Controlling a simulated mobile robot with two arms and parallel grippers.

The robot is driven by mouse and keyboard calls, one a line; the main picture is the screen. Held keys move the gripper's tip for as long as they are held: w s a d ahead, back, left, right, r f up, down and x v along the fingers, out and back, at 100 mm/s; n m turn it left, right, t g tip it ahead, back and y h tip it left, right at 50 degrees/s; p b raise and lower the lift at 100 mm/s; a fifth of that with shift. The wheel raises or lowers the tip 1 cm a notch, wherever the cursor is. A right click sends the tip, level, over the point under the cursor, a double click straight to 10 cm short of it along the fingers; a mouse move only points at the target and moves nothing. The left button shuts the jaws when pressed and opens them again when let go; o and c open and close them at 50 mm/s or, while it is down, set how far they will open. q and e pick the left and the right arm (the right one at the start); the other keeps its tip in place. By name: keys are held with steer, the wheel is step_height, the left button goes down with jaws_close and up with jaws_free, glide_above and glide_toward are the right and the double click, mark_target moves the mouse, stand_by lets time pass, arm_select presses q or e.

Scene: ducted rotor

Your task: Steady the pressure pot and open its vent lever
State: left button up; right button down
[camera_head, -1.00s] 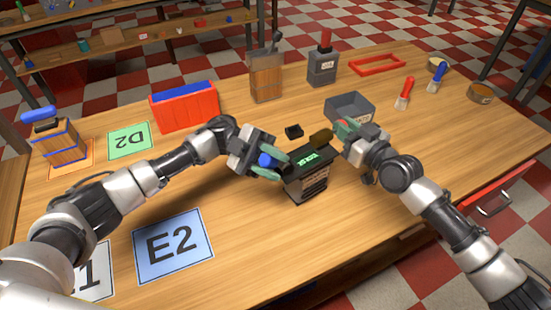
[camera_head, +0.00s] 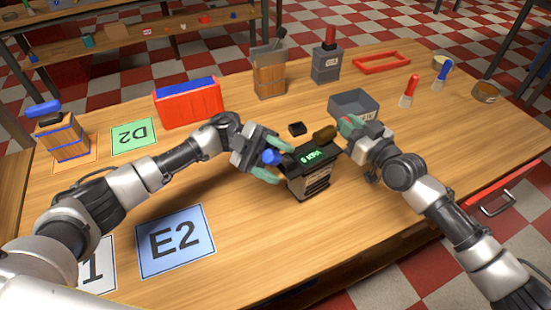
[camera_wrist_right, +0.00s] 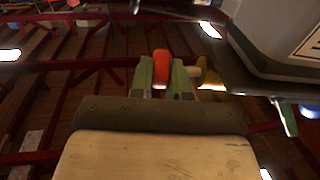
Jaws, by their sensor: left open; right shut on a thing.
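The pressure pot (camera_head: 309,174) is a dark box with a lit green display, standing upright mid-table. The display shows "kPa" after a digit that is hard to read. A brown rounded part (camera_head: 325,133) sits at its upper right. My left gripper (camera_head: 269,158) is open at the pot's left side, with a blue knob (camera_head: 271,157) between its green fingers. My right gripper (camera_head: 347,127) is at the pot's right. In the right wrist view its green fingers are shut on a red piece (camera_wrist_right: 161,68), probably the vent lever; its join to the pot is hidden.
A small black block (camera_head: 297,129) lies behind the pot. A red bin (camera_head: 189,106) and a wooden container (camera_head: 269,77) stand further back. The table in front of the pot is clear.

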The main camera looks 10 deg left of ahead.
mark_target(265, 155)
arm_select(q)
steer(key=v, duration=0.7)
steer(key=shift+w+a, duration=0.15)
stand_by(0.4)
arm_select(e)
steer(key=c, duration=1)
jaws_free()
